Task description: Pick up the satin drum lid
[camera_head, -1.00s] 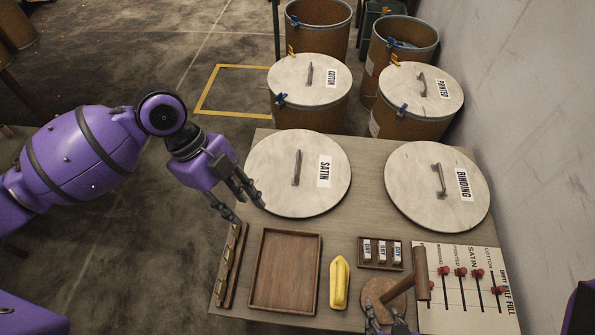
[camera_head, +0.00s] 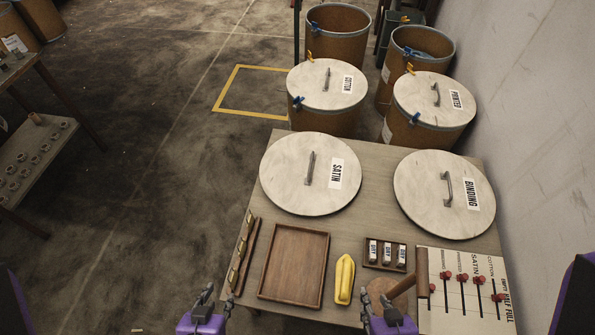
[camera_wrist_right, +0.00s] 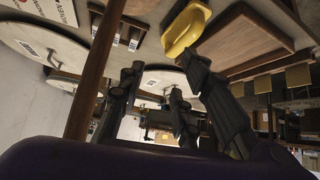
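The satin lid (camera_head: 285,178) is a round pale disc with a grey bar handle and a SATIN label. It lies flat at the back left of the table (camera_head: 378,168). My left gripper (camera_head: 217,297) is at the bottom of the head view, by the table's front left corner, well clear of the lid. Its fingers look apart and empty. My right gripper (camera_head: 377,299) is at the table's front edge, near a round wooden piece with a rod (camera_head: 408,284). In the right wrist view its fingers (camera_wrist_right: 165,85) are spread with nothing between them.
The binding lid (camera_head: 420,190) lies right of the satin lid. A wooden tray (camera_head: 294,265), a yellow object (camera_head: 344,280), a small box of labelled blocks (camera_head: 386,254) and a slider board (camera_head: 470,290) fill the front. Lidded drums (camera_head: 322,120) stand behind the table.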

